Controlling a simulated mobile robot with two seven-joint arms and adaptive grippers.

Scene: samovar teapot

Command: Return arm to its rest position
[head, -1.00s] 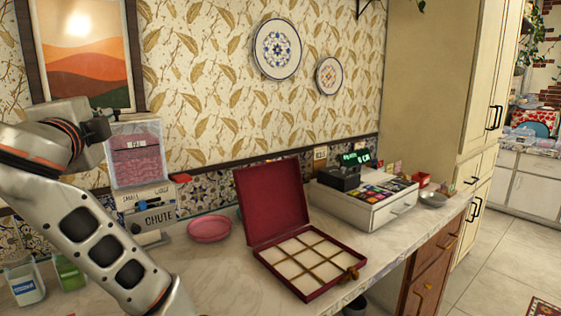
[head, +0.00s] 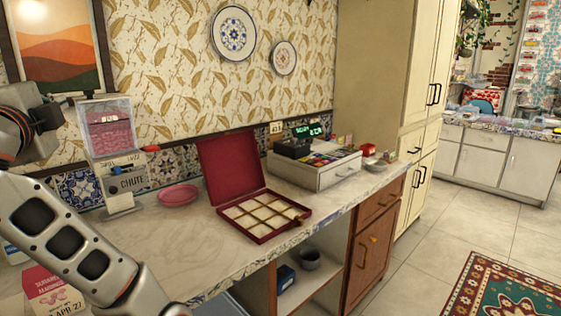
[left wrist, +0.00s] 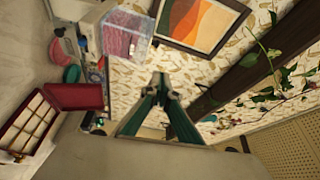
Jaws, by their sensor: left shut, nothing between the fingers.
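My left arm (head: 70,245) comes in from the left in the head view, raised over the counter's left end. Its gripper shows in the left wrist view (left wrist: 160,80), with green fingers shut and nothing between them. There the fingertips appear against the patterned wall, apart from any object. My right gripper is in neither view.
An open red box with compartments (head: 229,168) and a pink plate (head: 178,195) sit on the counter (head: 190,250). A chute dispenser (head: 122,180) stands near my left arm. A cash register (head: 310,168) is farther right.

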